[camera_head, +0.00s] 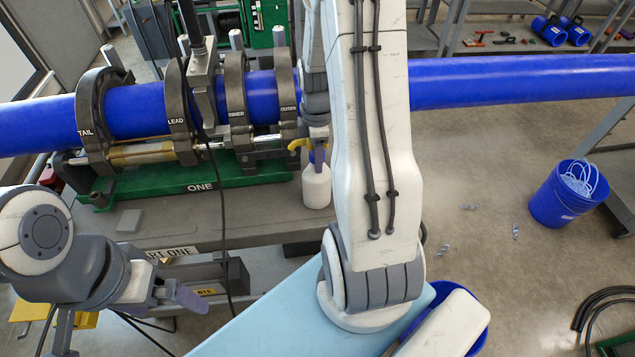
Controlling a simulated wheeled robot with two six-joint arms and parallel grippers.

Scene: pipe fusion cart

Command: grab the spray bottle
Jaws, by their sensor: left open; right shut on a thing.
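The spray bottle (316,187) has a white body and a yellow spray head. It is upright at the right end of the cart's grey top, in front of the pipe clamps. My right gripper (317,152) comes down from above and is shut on the bottle at its head and neck. My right arm hides part of the area beside it. I cannot tell whether the bottle's base touches the cart. My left gripper (182,296) is open and empty at the lower left, in front of the cart's edge.
A long blue pipe (510,82) runs through the dark clamps (236,95) on the green fusion machine (190,184). The grey cart top (185,222) has bare room in front. A blue bucket (560,205) stands on the floor at right.

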